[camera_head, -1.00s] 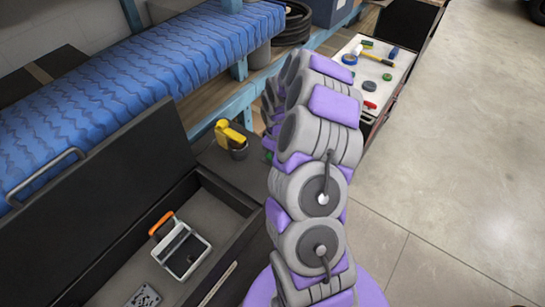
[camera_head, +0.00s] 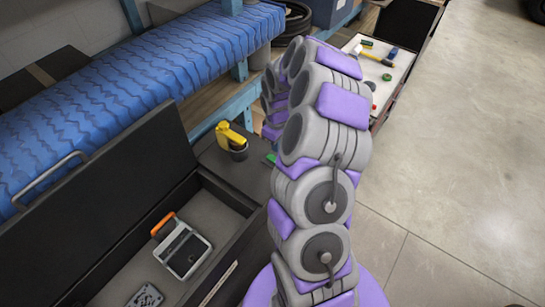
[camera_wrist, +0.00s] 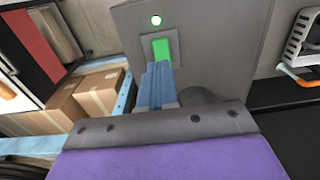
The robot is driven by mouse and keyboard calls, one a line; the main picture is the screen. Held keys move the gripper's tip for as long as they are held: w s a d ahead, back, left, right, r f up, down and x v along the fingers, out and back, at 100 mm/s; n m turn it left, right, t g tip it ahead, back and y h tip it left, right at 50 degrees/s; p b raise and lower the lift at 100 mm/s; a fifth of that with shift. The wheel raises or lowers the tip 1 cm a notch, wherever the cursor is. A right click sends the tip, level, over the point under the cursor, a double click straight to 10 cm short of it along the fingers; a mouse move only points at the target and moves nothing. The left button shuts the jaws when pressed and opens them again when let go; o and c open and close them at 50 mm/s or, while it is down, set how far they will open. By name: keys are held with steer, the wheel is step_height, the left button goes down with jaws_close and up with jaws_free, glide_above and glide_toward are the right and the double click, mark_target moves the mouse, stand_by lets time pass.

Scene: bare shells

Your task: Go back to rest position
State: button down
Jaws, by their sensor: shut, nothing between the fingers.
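My arm rises through the middle of the head view, and its links hide my gripper there. In the wrist view my gripper (camera_wrist: 159,70) shows as two blue-grey fingers pressed together, shut and empty. A bit of green (camera_head: 271,157) also shows beside my arm in the head view.
An open black box (camera_head: 125,165) at left holds a white tool with an orange handle (camera_head: 181,247). A yellow tool (camera_head: 230,138) stands behind it. A blue-covered bench (camera_head: 120,85) runs along the wall. Cardboard boxes (camera_wrist: 97,92) show in the wrist view. Floor (camera_head: 460,150) at right is clear.

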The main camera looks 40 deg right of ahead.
steer(key=shift+r, duration=0.45)
steer(key=s+a+r+b, duration=0.2)
steer(key=s+a+r, duration=0.3)
steer(key=a, duration=0.3)
steer(key=s+a+r+b, duration=0.2)
steer(key=s+a+r, duration=0.35)
steer(key=a, duration=0.25)
steer(key=s+a+m+g+b, duration=0.1)
steer(key=s+a, duration=0.3)
steer(key=s, duration=0.6)
steer(key=s+a+r+m+b, duration=0.1)
steer(key=s+a+m+b, duration=0.1)
steer(key=s, duration=0.9)
steer(key=shift+s+a+r+m+g+b, duration=0.15)
steer(key=shift+a+r+m+g+b, duration=0.25)
steer(key=shift+a, duration=0.45)
steer(key=shift+a+f, duration=0.1)
steer(key=shift+a, duration=0.05)
